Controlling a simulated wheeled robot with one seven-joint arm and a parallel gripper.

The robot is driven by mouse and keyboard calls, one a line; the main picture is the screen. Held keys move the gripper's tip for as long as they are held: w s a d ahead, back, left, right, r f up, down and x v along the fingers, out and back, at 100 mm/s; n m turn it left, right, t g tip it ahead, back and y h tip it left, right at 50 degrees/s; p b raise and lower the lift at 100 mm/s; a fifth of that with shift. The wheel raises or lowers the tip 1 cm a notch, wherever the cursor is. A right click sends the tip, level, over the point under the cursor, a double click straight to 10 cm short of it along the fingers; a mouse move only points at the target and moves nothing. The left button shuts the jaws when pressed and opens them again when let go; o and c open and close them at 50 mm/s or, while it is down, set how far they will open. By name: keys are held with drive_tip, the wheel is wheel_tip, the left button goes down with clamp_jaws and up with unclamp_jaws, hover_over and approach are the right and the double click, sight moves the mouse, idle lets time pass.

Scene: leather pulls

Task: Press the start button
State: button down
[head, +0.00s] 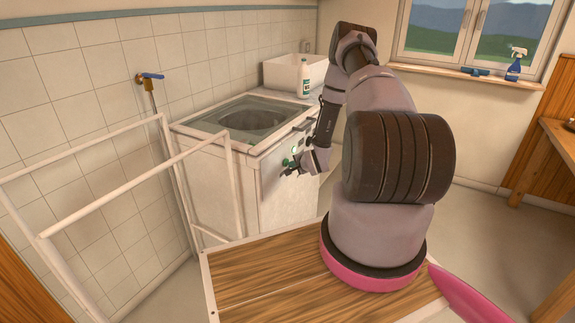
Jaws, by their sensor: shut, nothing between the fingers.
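A white top-loading washing machine (208,181) stands against the tiled wall, with its round drum opening (252,119) uncovered on top. A small lit green spot (294,150) shows on the upper front of the machine, just above my gripper; it looks like the start button, but it is too small to be sure. My gripper (286,172) is shut and empty. It is beside the machine's front, just below the green spot, with my arm reaching down from the upper right. I cannot tell whether the fingertips touch the front. Part of the front panel is hidden behind my arm.
A white rail frame (110,181) stands to the left of the machine. A blue-handled tap (152,77) is on the wall. A white bottle (304,78) and a white basin (286,71) are behind. A spray bottle (514,66) stands on the windowsill. Floor is clear at right.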

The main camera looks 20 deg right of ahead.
drive_tip(key=shift+s+d, duration=0.95)
drive_tip(key=shift+s, duration=0.25)
drive_tip(key=shift+s+d, duration=0.9)
drive_tip(key=shift+s, duration=0.25)
